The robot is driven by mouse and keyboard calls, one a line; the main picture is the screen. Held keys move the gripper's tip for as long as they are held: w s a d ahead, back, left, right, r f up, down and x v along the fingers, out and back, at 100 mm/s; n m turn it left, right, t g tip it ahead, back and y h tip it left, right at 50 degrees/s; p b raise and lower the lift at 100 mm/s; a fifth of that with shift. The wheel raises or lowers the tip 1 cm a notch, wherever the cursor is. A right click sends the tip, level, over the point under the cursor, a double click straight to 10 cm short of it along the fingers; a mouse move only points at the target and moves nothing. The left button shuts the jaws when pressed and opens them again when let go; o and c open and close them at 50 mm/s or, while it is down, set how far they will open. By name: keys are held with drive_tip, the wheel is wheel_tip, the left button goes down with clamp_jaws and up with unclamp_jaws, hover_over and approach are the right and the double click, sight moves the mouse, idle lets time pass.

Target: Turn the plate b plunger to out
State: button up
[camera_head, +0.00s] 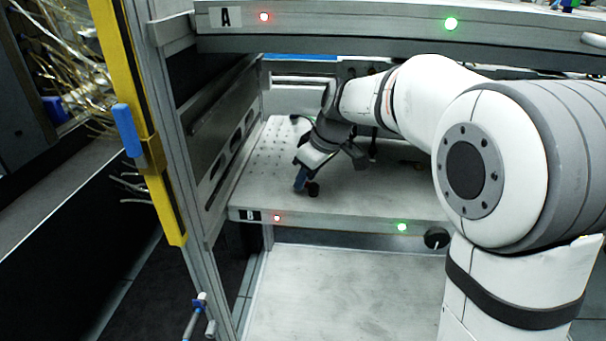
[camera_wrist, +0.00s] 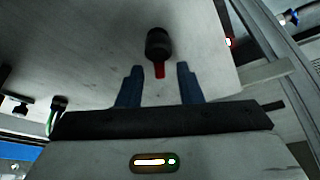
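Plate b (camera_head: 340,215) is the lower grey shelf plate, with a "B" label on its front edge. A black-capped plunger (camera_head: 313,188) stands near its front left part. In the wrist view the plunger (camera_wrist: 158,44) shows a red part below its black cap. My gripper (camera_head: 302,178) is beside the plunger with its blue fingers pointing down. In the wrist view my gripper (camera_wrist: 160,68) is open, one finger on each side of the red part with gaps between. The cap lies just beyond the fingertips. I cannot tell the plunger's exact turn.
Plate A (camera_head: 340,38) is overhead, above my arm. Plate b's front edge has a red light (camera_head: 277,218), a green light (camera_head: 402,227) and a black knob (camera_head: 436,238) at right. A yellow post (camera_head: 150,110) stands left. A black-capped piece with green (camera_wrist: 60,103) shows in the wrist view.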

sight(308, 182)
drive_tip(key=shift+d+r, duration=0.2)
drive_tip(key=shift+r, duration=0.35)
drive_tip(key=shift+s+d+r+p, duration=0.25)
drive_tip(key=shift+d+r, duration=0.15)
drive_tip(key=shift+r, duration=0.1)
drive_tip(key=shift+s+d+r+p, duration=0.25)
drive_tip(key=shift+d+r, duration=0.15)
drive_tip(key=shift+r, duration=0.1)
drive_tip(key=s+d, duration=0.2)
drive_tip(key=d, duration=0.1)
drive_tip(key=s+d, duration=0.2)
drive_tip(key=d, duration=0.1)
drive_tip(key=s+d, duration=0.1)
drive_tip(key=d, duration=0.2)
drive_tip(key=shift+s+d+f+p, duration=0.15)
drive_tip(key=shift+s+p, duration=0.2)
drive_tip(key=shift+s, duration=0.05)
drive_tip(key=s+d+r+m+h+p, duration=0.2)
drive_tip(key=s+d+r+m+p, duration=0.2)
drive_tip(key=p, duration=0.7)
drive_tip(key=s+d+r+m+h+p, duration=0.2)
drive_tip(key=s+r+m+p, duration=0.5)
drive_tip(key=s+r+p, duration=0.4)
drive_tip(key=s+d+r, duration=0.1)
drive_tip(key=s, duration=0.2)
drive_tip(key=shift+s+d+r+m+p, duration=0.15)
drive_tip(key=shift+d+r+m+p, duration=0.15)
drive_tip(key=shift+d+m+p, duration=0.1)
drive_tip(key=shift+o, duration=0.4)
